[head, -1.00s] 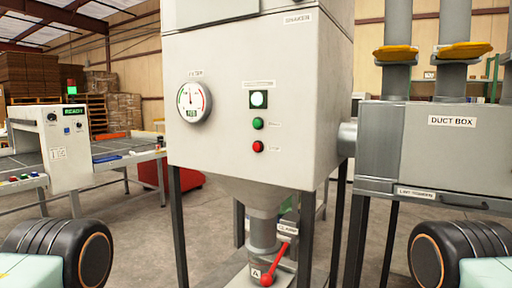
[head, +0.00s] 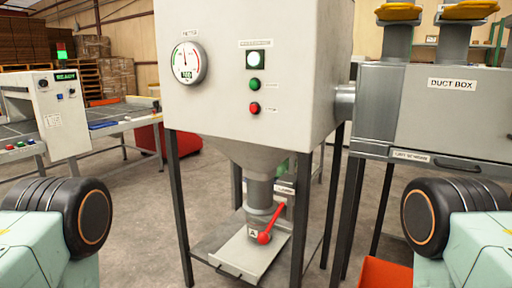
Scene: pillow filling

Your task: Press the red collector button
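The collector (head: 225,115) is a pale grey cabinet on dark legs in the middle of the head view. Its red button (head: 254,108) sits on the front panel, below a green button (head: 254,85) and a lit white lamp (head: 256,60). A round gauge (head: 188,62) is to the left of them. Parts of my two arms show at the lower left and lower right, well apart from the collector. Neither gripper is in view.
A red-handled lever (head: 270,226) is on the outlet under the collector's funnel, above a tray (head: 243,255). A duct box (head: 450,115) stands at the right. A machine with a table (head: 65,115) is at the left. An orange bin (head: 384,273) is at the lower right.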

